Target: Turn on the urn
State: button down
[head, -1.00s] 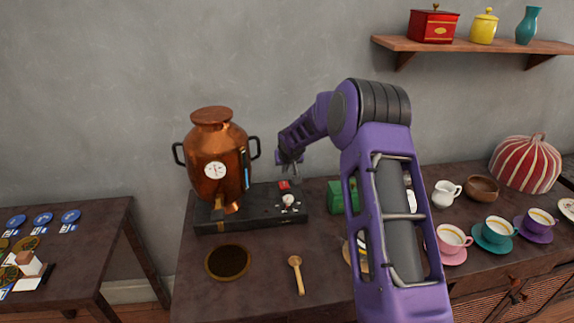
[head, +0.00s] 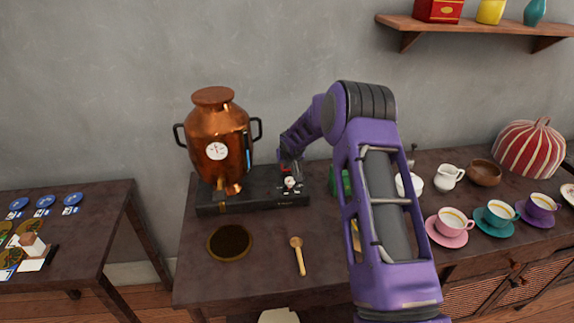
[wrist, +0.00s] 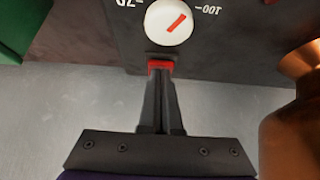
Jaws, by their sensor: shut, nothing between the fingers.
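The copper urn (head: 215,130) with a round white gauge stands on a black base (head: 245,198) on the table. A white dial (head: 290,183) sits on the right part of the base; in the wrist view the white dial (wrist: 168,22) has a red pointer and printed markings. Just beside it is a red switch (wrist: 160,65). My gripper (wrist: 159,75) is shut, its fingertips right at the red switch and seeming to touch it. In the head view my gripper (head: 289,170) is over the base, right of the urn, with the switch partly hidden.
A green box (head: 340,182) stands right of the base, partly behind my arm. A brown round dish (head: 229,243) and a wooden spoon (head: 298,256) lie in front. Cups on saucers, such as the pink cup (head: 452,222), stand at the right.

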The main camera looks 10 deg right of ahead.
aim_at(287, 176)
jog(key=shift+s+f+b, duration=0.15)
jog(key=shift+f+b, duration=0.15)
jog(key=shift+f, duration=0.2)
jog(key=shift+r+p, duration=0.2)
jog(key=shift+p, duration=0.1)
jog(key=shift+r, duration=0.1)
jog(key=shift+r+p, duration=0.3)
jog(key=shift+r, duration=0.4)
jog(key=shift+r, duration=0.1)
jog(key=shift+r, duration=0.3)
jog(key=r+p, duration=0.1)
jog(key=r, duration=0.2)
jog(key=shift+s+p, duration=0.2)
jog(key=shift+p, duration=0.1)
jog(key=s+r, duration=0.6)
jog(key=s, duration=0.2)
jog(key=shift+s+b, duration=0.15)
jog(key=shift+b, duration=0.15)
